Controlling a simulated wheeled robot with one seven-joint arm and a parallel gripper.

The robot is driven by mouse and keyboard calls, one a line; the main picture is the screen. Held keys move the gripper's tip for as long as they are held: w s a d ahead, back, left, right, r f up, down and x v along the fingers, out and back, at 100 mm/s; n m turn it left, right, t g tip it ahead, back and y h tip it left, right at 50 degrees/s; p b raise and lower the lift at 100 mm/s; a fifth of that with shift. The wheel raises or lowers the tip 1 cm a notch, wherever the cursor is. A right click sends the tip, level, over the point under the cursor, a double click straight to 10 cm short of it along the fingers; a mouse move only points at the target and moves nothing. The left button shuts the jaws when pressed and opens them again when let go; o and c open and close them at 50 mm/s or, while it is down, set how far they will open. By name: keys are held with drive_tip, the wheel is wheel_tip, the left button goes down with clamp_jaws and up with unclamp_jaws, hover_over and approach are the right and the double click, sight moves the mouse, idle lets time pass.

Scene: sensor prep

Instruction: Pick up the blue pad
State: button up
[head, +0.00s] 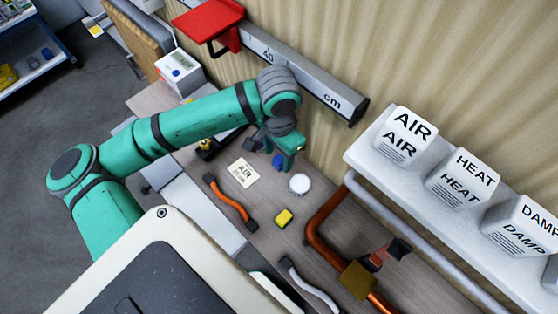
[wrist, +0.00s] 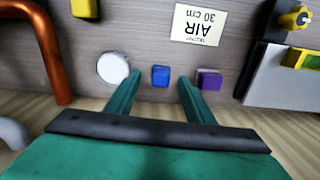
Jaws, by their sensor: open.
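The blue pad (wrist: 160,76) is a small blue block on the wooden worktop, between and just beyond my two fingertips in the wrist view. In the head view the blue pad (head: 278,161) shows beside my gripper (head: 286,165), partly hidden by it. My gripper (wrist: 158,80) is open in the wrist view, with one finger on each side of the pad and nothing held. I cannot tell whether the fingers touch the worktop.
A white round disc (wrist: 113,68) sits left of the pad and a purple block (wrist: 209,79) sits right, close to the fingers. An AIR 30 cm card (wrist: 198,25) lies beyond. A copper pipe (head: 323,219) and yellow block (head: 284,217) are nearby; the wall shelf (head: 420,190) overhangs.

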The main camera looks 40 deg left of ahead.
sight(278, 159)
drive_tip(key=shift+f, duration=1.65)
drive_tip(key=shift+w, duration=0.1)
drive_tip(key=c, duration=1.1)
drive_tip(key=shift+r, duration=0.15)
